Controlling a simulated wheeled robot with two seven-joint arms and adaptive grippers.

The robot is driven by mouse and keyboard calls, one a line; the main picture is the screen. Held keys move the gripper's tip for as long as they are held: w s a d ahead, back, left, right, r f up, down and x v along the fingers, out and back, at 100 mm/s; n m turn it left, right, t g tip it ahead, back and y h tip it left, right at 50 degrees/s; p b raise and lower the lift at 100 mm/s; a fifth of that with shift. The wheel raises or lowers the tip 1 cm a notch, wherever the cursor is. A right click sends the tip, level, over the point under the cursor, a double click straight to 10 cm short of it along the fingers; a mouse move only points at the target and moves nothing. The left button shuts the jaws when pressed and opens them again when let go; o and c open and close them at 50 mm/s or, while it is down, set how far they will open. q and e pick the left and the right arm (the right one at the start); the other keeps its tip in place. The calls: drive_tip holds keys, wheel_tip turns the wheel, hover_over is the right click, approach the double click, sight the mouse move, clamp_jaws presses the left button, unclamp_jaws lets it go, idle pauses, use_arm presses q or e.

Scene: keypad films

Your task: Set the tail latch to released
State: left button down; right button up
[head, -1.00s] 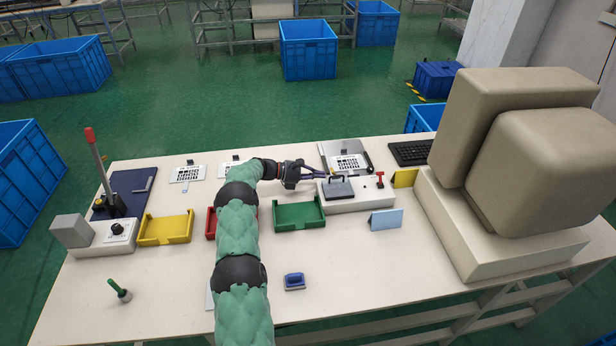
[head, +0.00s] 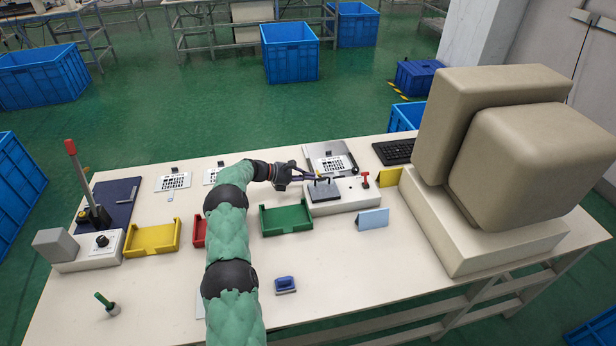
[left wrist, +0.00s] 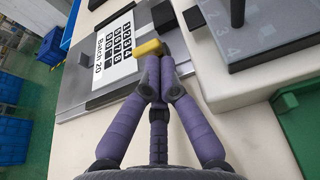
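The film frame with the white "Batch 20" sheet (head: 327,163) lies at the back of the table; its sheet (left wrist: 113,48) fills the upper left of the left wrist view. A small yellow tab (left wrist: 149,48), which may be the tail latch, sits by the frame's edge. My left gripper (left wrist: 159,62) has its purple fingers together, with the tips right against this tab. Whether the tab is pinched or only touched is unclear. In the head view, the left gripper (head: 318,178) reaches between the frame and the grey pad. My right gripper is out of view.
The white base with the grey pad (head: 323,191) and a red lever (head: 365,180) stands close to the gripper. Green (head: 286,220) and yellow (head: 152,239) trays, a blue stamp-like block (head: 285,285) and a large beige machine (head: 534,155) share the table. The front middle is mostly clear.

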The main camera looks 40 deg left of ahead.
use_arm(q)
drive_tip(key=shift+w+r, duration=0.1)
drive_tip(key=shift+r, duration=0.05)
drive_tip(key=shift+w+d+r+g+y+p, duration=0.2)
drive_tip(key=shift+r+g+y+p, duration=0.4)
drive_tip(key=shift+p, duration=0.75)
drive_tip(key=g+p, duration=0.1)
drive_tip(key=p, duration=0.1)
drive_tip(key=w+r+g+y+p, duration=0.1)
drive_tip(key=d+g+y+p, duration=0.1)
drive_tip(key=p, duration=0.1)
drive_tip(key=shift+w+r+p, duration=0.15)
drive_tip(key=shift+r+p, duration=0.2)
drive_tip(key=shift+w+d+g+y+p, duration=0.3)
drive_tip(key=shift+g+y+p, duration=0.35)
drive_tip(key=shift+g+y, duration=0.05)
drive_tip(key=shift+w+d, duration=0.55)
drive_tip(key=shift+w, duration=0.15)
drive_tip(key=shift+r, duration=0.25)
drive_tip(key=shift+r+p, duration=0.55)
drive_tip(key=shift+r, duration=0.15)
